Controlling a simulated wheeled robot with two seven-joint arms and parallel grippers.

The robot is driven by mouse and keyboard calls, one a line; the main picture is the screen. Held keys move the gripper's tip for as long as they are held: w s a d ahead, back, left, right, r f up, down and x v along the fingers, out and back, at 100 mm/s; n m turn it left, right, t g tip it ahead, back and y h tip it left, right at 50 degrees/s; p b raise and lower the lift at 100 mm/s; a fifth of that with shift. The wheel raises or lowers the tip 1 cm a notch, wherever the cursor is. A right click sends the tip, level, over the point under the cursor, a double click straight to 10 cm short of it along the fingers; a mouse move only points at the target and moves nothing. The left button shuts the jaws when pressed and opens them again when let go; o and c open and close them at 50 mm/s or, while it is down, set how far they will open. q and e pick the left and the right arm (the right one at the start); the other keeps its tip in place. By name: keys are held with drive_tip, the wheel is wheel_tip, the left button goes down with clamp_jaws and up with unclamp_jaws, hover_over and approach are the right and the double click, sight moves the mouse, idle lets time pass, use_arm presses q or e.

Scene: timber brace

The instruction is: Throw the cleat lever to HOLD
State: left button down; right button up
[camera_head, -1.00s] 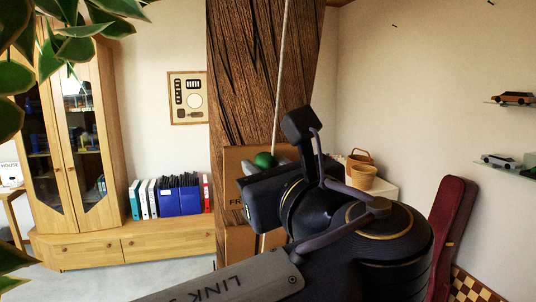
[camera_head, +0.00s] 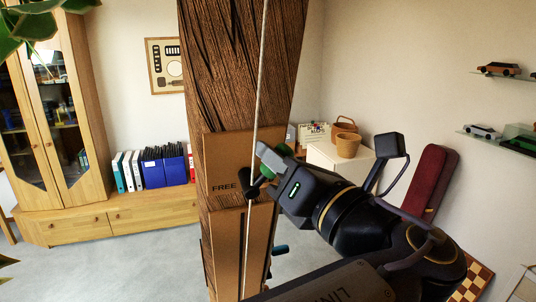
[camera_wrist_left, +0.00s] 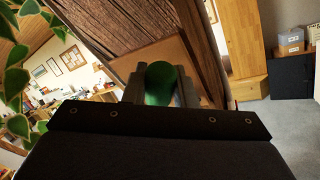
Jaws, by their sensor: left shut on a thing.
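A brown plate (camera_head: 228,153) is on the front of the large timber post (camera_head: 235,70). The word FREE shows at its lower left; I see no HOLD mark. The lever's green knob (camera_head: 284,150) shows partly beside my left gripper (camera_head: 261,171), which is shut on it in front of the plate. In the left wrist view the knob (camera_wrist_left: 160,84) sits between the two fingers. The lever's shaft and pivot are mostly hidden by the gripper. A pale rope (camera_head: 261,75) runs down the post past the fingertips. My right gripper is not in view.
A dark fitting with a blue end (camera_head: 280,250) sticks out low on the post's right side. A white cabinet (camera_head: 335,163) with pots stands behind the arm. A wooden cabinet (camera_head: 75,120) and binders are at the left. The floor there is clear.

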use_arm(q)
drive_tip(key=shift+f, duration=0.15)
idle(0.3)
drive_tip(key=c, duration=1.2)
unclamp_jaws()
drive_tip(key=b+v, duration=0.1)
drive_tip(key=v, duration=0.7)
drive_tip(key=shift+w+b, duration=0.1)
drive_tip(key=shift+b, duration=0.25)
